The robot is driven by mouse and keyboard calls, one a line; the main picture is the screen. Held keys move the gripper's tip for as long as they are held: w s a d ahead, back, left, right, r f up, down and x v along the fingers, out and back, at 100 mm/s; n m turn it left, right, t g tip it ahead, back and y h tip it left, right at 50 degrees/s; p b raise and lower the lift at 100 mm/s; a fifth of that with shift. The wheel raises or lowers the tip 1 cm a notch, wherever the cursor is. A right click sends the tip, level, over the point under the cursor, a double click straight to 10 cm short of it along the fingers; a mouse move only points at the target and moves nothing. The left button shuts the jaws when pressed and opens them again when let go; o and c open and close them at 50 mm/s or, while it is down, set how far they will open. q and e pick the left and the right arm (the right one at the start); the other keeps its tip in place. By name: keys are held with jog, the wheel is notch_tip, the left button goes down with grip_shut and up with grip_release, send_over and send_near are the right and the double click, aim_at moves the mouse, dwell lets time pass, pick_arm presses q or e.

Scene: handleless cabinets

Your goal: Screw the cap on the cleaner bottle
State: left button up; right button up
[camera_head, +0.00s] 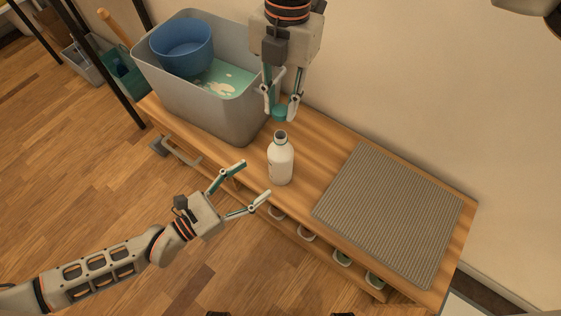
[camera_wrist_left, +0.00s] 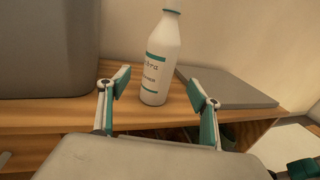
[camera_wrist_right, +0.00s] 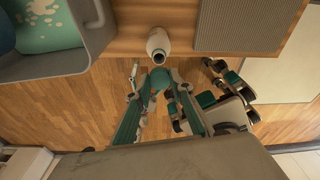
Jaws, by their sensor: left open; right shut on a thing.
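The white cleaner bottle (camera_head: 281,164) stands upright on the wooden bench with its open neck up; it also shows in the left wrist view (camera_wrist_left: 160,60) and the right wrist view (camera_wrist_right: 158,43). The teal cap (camera_head: 279,114) is between the fingertips of my right gripper (camera_head: 281,113), which is shut on it. The cap is apart from the bottle, beyond its neck in the head view. In the right wrist view the cap (camera_wrist_right: 159,79) shows between the fingers. My left gripper (camera_head: 257,179) is open and empty, its fingertips spread just in front of the bottle, facing it.
A grey tub (camera_head: 190,108) with a blue bucket (camera_head: 182,52) stands on the bench to the left. A ribbed grey mat (camera_head: 395,213) covers the bench (camera_head: 322,157) at right. Several shoes (camera_head: 342,257) sit beneath the front edge. The wall (camera_head: 430,90) is behind.

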pick_arm(q)
jog(key=x, duration=0.9)
jog(key=shift+w+d, duration=0.25)
jog(key=shift+d, duration=0.05)
jog(key=c, duration=1.7)
pick_arm(e)
send_over(280, 136)
jog(key=shift+w+d+f, duration=0.1)
jog(key=shift+w+f, duration=0.05)
jog(key=shift+f, duration=1.15)
jog(key=shift+w+f, duration=0.15)
jog(key=shift+f, duration=1.1)
